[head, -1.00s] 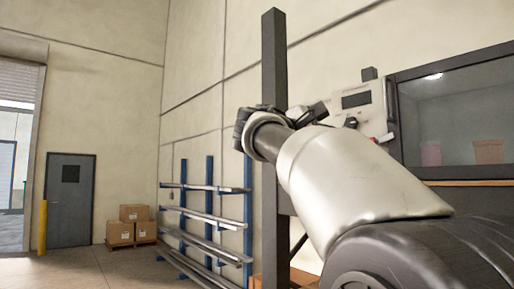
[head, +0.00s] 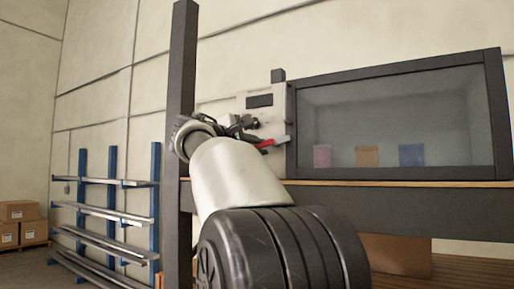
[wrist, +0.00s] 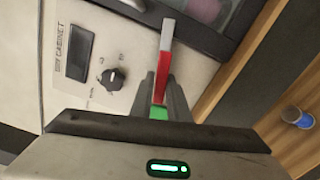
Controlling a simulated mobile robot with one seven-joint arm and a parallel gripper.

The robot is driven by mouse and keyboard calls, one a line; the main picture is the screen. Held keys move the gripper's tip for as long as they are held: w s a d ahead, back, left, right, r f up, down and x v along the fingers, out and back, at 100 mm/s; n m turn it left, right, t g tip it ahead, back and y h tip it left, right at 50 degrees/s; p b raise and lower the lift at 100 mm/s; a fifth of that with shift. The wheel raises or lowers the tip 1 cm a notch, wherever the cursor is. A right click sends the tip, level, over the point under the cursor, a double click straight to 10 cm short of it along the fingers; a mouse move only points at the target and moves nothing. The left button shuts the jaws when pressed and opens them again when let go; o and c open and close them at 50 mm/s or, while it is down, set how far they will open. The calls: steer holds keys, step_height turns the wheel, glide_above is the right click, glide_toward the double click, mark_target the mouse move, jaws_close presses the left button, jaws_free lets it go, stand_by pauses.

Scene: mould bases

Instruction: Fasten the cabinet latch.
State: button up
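The dry cabinet (head: 400,85) has a dark-framed glass door, which looks closed against the body. A pale control panel (head: 262,103) stands at its left; it also shows in the wrist view, with a display and knob (wrist: 112,79). The red latch handle (head: 271,142) juts out at the door's left edge. In the wrist view the handle (wrist: 164,60) rises between my gripper's fingers (wrist: 163,88), which lie close on both sides of it. A green part (wrist: 158,112) shows at its lower end. In the head view my arm partly hides my gripper (head: 240,125).
A wooden bench top (head: 430,184) runs under the cabinet. A dark post (head: 180,80) stands just left of my gripper. A blue rack (head: 115,190) with metal bars is further left. Pink, brown and blue containers (head: 411,155) sit behind the glass.

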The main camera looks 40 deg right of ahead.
jaws_close()
steer(key=shift+w+r+m+b, duration=0.15)
steer(key=shift+r+m, duration=0.15)
steer(key=shift+m, duration=0.5)
steer(key=shift+s+r+m+b, duration=0.15)
steer(key=shift+r+m, duration=0.1)
steer(key=shift+m, duration=0.55)
steer(key=shift+w, duration=0.1)
steer(key=o, duration=0.5)
jaws_free()
steer(key=shift+a, duration=0.1)
steer(key=b+v, duration=0.3)
steer(key=v, duration=1.4)
steer(key=shift+a, duration=0.15)
